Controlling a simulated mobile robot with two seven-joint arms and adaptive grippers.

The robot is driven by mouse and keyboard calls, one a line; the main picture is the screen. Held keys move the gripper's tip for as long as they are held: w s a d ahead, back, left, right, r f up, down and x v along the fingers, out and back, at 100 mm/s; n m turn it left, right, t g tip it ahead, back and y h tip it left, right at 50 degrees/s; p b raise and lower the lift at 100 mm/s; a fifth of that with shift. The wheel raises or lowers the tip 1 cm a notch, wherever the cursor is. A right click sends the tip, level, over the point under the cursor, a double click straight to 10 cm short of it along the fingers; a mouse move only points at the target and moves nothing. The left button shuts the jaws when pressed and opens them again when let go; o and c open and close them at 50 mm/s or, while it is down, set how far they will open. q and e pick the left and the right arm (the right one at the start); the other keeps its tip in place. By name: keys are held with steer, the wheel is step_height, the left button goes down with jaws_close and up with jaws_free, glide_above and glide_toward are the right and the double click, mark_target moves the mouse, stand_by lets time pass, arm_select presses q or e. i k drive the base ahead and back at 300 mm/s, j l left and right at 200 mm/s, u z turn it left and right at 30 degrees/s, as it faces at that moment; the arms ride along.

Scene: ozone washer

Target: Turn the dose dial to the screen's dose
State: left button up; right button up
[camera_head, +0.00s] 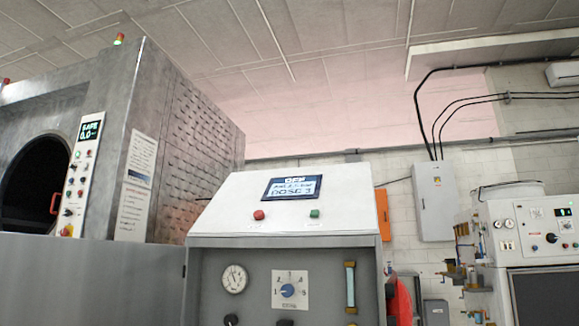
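The dose dial (288,291) is a round blue knob on a pale square plate, low on the grey front panel of the console. Small marks stand around it, and a label sits under it. The way its pointer faces is too small to tell surely. The screen (292,187) on the console's sloped white top shows several lines, the lowest reading "DOSE 3". Neither of my grippers is in view.
A round gauge (234,279) is left of the dial and a flow tube (350,287) is right of it. A red button (259,215) and a green button (314,213) sit below the screen. A large metal washer (190,150) stands at left.

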mark_target(287, 290)
steer(key=k, duration=0.15)
steer(key=i+z, duration=0.3)
steer(key=i, duration=0.15)
steer(key=i+j+z, duration=0.3)
steer(key=i, duration=0.15)
steer(key=i+j+z, duration=0.15)
steer(key=i+z, duration=0.2)
steer(key=i, duration=0.15)
